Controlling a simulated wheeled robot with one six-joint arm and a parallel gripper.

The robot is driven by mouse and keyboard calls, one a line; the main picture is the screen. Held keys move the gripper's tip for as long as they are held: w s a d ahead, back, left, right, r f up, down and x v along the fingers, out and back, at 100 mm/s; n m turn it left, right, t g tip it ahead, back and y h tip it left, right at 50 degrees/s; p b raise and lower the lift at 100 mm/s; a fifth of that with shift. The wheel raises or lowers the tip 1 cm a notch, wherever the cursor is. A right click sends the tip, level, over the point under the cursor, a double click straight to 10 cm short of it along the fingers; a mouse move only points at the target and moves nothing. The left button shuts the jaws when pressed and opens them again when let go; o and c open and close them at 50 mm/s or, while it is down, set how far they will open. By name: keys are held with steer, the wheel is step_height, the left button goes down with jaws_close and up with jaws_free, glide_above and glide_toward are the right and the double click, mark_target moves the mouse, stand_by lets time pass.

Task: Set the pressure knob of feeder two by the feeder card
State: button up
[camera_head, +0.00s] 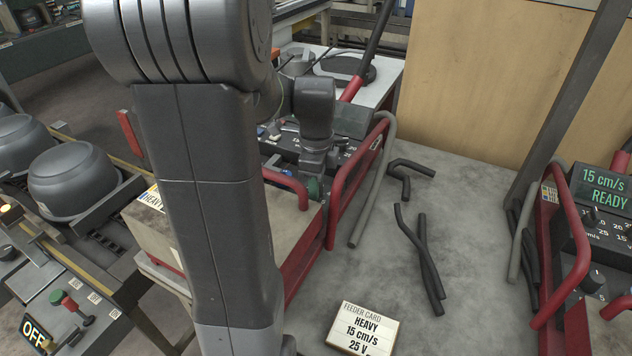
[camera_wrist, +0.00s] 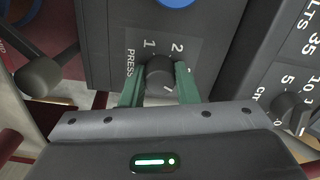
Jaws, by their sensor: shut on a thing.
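In the wrist view, my gripper (camera_wrist: 161,80) has its two green fingers shut on a dark round pressure knob (camera_wrist: 160,70). The panel beside it reads "PRESS", with the numbers 1 and 2 above the knob. The knob's exact setting is hard to read. In the head view, my gripper (camera_head: 313,186) is low at the front of a red-railed feeder panel (camera_head: 352,120), and my arm hides much of that feeder. The feeder card (camera_head: 362,328) lies at the bottom and reads "HEAVY, 15 cm/s, 25 V"; any lower line is cut off.
In the wrist view, a speed knob (camera_wrist: 287,105) sits right of the gripper, and a dark round-ended lever (camera_wrist: 40,75) left. In the head view, another feeder's display (camera_head: 603,188) reads "15 cm/s READY". Dark hoses (camera_head: 420,245) lie on the grey floor.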

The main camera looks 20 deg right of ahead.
steer(key=m, duration=0.7)
stand_by(0.5)
steer(key=o, duration=1)
step_height(320, 180, up, 14)
steer(key=shift+f, duration=0.1)
stand_by(0.3)
